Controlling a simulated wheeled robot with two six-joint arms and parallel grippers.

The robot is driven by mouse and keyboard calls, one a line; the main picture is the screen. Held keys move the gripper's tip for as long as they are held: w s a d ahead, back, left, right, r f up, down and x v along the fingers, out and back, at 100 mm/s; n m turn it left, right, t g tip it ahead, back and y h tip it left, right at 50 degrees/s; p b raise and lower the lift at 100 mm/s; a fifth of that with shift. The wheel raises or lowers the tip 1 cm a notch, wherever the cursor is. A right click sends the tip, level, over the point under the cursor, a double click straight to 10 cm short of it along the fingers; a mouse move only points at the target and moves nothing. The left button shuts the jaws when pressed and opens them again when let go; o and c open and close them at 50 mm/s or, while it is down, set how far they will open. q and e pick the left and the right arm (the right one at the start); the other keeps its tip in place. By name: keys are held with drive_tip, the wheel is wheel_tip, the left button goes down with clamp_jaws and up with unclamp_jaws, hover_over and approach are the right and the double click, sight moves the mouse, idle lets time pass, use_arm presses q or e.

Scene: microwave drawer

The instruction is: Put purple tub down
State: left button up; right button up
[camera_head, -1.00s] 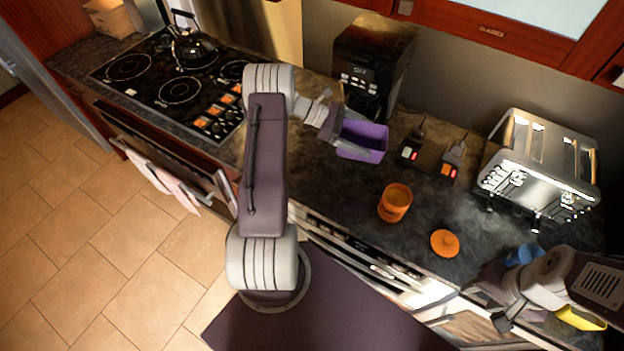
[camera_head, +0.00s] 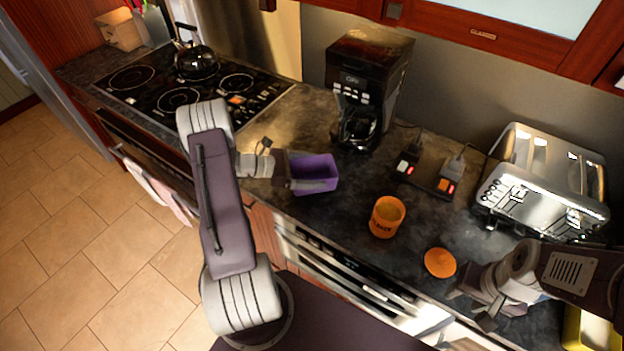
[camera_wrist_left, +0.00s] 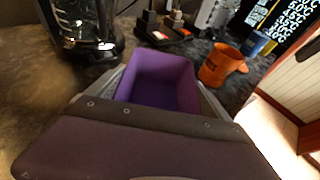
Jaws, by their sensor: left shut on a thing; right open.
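The purple tub (camera_head: 316,172) is at the counter, in front of the coffee maker. My left gripper (camera_head: 291,172) is shut on its left side in the head view. In the left wrist view the tub (camera_wrist_left: 165,82) sits upright and looks empty, with a gripper finger on each side of it. I cannot tell whether its base touches the counter (camera_head: 330,215). My right gripper (camera_head: 470,308) is open and empty near the counter's front edge at the lower right.
An orange canister (camera_head: 387,217) and its orange lid (camera_head: 440,262) are right of the tub. A coffee maker (camera_head: 368,85) stands behind it. A power strip (camera_head: 428,178), toaster (camera_head: 545,185) and stove with kettle (camera_head: 196,62) are around. Counter left of the tub is clear.

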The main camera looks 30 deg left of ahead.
sight(311, 178)
use_arm(q)
wheel_tip(311, 178, down, 4)
drive_tip(key=shift+s+r+p, duration=0.1)
drive_tip(key=shift+r+p, duration=0.05)
drive_tip(key=shift+p, duration=0.15)
drive_tip(key=shift+f, duration=0.25)
drive_tip(key=shift+f, duration=0.1)
drive_tip(key=o, duration=1.1)
drive_tip(key=shift+o, duration=0.2)
drive_tip(key=shift+a+r, duration=0.15)
drive_tip(key=shift+r, duration=0.05)
drive_tip(key=b+v, duration=0.3)
drive_tip(key=v, duration=0.8)
drive_tip(key=shift+s+a+r, duration=0.2)
drive_tip(key=shift+a, duration=0.05)
